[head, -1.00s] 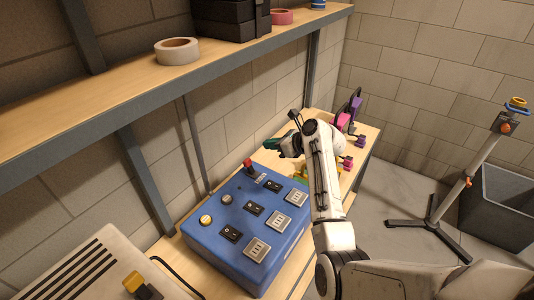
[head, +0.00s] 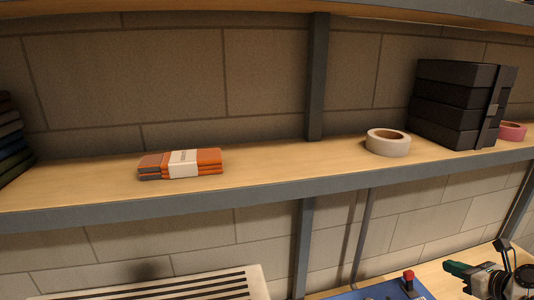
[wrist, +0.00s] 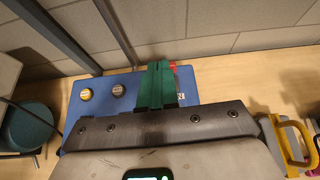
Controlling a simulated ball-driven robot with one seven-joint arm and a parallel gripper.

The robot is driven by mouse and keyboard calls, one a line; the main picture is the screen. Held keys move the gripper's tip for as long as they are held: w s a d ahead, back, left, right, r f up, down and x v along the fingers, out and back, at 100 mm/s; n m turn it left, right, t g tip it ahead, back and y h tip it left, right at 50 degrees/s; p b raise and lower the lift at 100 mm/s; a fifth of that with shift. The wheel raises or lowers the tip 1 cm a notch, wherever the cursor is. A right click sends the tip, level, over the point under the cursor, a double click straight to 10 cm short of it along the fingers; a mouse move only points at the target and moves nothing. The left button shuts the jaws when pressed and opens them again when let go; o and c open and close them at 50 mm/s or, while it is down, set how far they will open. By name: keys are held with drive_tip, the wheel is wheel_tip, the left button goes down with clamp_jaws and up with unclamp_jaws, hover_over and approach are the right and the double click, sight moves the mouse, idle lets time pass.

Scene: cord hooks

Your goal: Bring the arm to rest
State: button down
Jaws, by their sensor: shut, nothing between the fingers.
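My gripper (head: 456,268) is at the lower right of the head view, with green fingers, above the bench beside the blue control box. In the wrist view my gripper (wrist: 157,84) has its green fingers together and empty, in front of the blue box (wrist: 98,108). The blue box (head: 352,294) shows only its top edge in the head view, with a red knob (head: 408,280) on it. Most of my arm is out of the head view.
A shelf (head: 270,168) crosses the head view, bearing orange packs (head: 182,163), a tape roll (head: 388,142) and black boxes (head: 455,104). A vented case (head: 150,290) stands below left. A yellow-handled item (wrist: 291,139) is right of my gripper in the wrist view.

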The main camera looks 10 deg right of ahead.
drive_tip(key=s+a+f+n+g, duration=0.2)
drive_tip(key=s+a+f+n, duration=0.1)
drive_tip(key=a+f+n, duration=0.1)
drive_tip(key=s+a+f+n+g+b, duration=0.1)
drive_tip(key=s+a+f+n+g, duration=0.1)
drive_tip(key=s+a+f+n, duration=0.2)
drive_tip(key=s+a+f+n+g+y, duration=0.1)
drive_tip(key=s+a+f+n+g, duration=0.1)
drive_tip(key=a+f+n, duration=0.4)
drive_tip(key=shift+s+a+f+n+b, duration=0.15)
drive_tip(key=shift+s+a+n, duration=0.1)
drive_tip(key=shift+a, duration=0.35)
drive_tip(key=shift+s+a+n+b, duration=0.1)
drive_tip(key=shift+s+a+n, duration=0.2)
drive_tip(key=shift+a, duration=0.35)
drive_tip(key=shift+s+a+f+n+b, duration=0.15)
drive_tip(key=shift+s+a+n, duration=0.1)
drive_tip(key=shift+a, duration=0.35)
drive_tip(key=s+a+f+n+g+b, duration=0.1)
drive_tip(key=s+a+f+n+g, duration=0.1)
drive_tip(key=s+a+n, duration=0.4)
drive_tip(key=s+a+f+n+g+h+b, duration=0.1)
drive_tip(key=s+a+n, duration=0.5)
drive_tip(key=s+n, duration=0.7)
drive_tip(key=s+f+g, duration=0.1)
drive_tip(key=g, duration=0.1)
drive_tip(key=shift+g+h, duration=0.3)
